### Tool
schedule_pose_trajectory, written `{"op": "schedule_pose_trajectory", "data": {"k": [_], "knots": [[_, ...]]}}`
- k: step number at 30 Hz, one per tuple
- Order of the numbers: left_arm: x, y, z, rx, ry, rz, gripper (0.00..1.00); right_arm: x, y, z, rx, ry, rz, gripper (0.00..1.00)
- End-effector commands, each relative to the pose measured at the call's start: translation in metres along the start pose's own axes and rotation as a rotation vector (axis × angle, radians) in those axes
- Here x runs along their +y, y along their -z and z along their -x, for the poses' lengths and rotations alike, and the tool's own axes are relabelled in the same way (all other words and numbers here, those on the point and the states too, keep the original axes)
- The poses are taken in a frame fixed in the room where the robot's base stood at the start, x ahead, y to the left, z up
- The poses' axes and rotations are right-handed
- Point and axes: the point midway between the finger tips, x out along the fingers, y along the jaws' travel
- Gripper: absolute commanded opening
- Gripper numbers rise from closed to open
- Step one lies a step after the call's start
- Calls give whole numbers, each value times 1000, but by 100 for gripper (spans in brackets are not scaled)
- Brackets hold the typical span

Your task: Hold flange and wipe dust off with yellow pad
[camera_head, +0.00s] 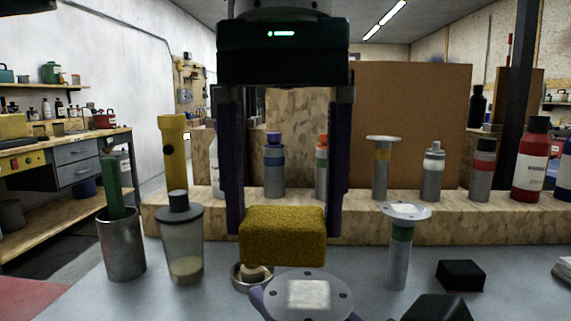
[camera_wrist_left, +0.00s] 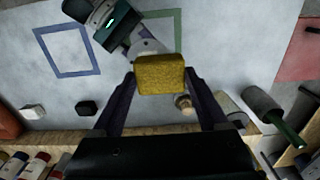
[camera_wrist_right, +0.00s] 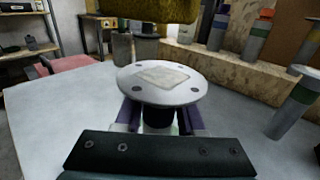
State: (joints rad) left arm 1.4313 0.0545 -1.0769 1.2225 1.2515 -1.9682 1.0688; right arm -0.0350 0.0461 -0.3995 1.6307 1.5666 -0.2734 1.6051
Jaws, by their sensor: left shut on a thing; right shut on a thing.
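The yellow pad (camera_head: 283,236) is held between the two long fingers of my left gripper (camera_head: 284,222), which points down from above. It also shows in the left wrist view (camera_wrist_left: 160,75) and at the top of the right wrist view (camera_wrist_right: 150,9). The flange (camera_head: 330,288) is a round pale disc with bolt holes and a whitish dust patch (camera_head: 308,294) on its upper face. My right gripper (camera_wrist_right: 160,118) is shut on its stem, below the disc. The pad hangs above the disc, with a visible gap in the right wrist view. The right fingers are mostly hidden in the head view.
A second flanged part (camera_head: 399,255) stands on the table at right, near a black block (camera_head: 460,275). A small bowl (camera_head: 240,281), a lidded jar (camera_head: 183,240) and a metal cup (camera_head: 123,250) stand at left. A wooden ledge (camera_head: 450,232) with bottles runs behind.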

Motion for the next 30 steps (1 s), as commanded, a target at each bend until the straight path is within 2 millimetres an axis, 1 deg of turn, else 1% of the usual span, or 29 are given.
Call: {"op": "schedule_pose_trajectory", "data": {"k": [8, 11, 12, 15, 16, 24, 25, 30], "knots": [[0, 0, -26, -1, 2, 1, 32, 0, 0, 0, 0, 0, 0, 0], [-1, 0, -41, -3, 2, 1, 32, 0, 0, 0, 0, 0, 0, 0], [4, 0, -39, 1, 0, -1, 25, 0, 0, 0, 0, 0, 0, 0], [13, 0, -43, -2, 1, 0, 24, 0, 0, 0, 0, 0, 0, 0], [16, 0, -40, 0, 1, 0, 24, 0, 0, 0, 0, 0, 0, 0], [40, 0, -42, -1, 0, -1, 24, 0, 0, 0, 0, -1, 1, 0], [41, 0, -41, 3, 2, -1, 24, 0, 0, 0, 0, -1, 1, 0], [23, 0, -42, -2, 0, 2, 24, 0, 0, 0, 0, 0, 0, 0]]}}
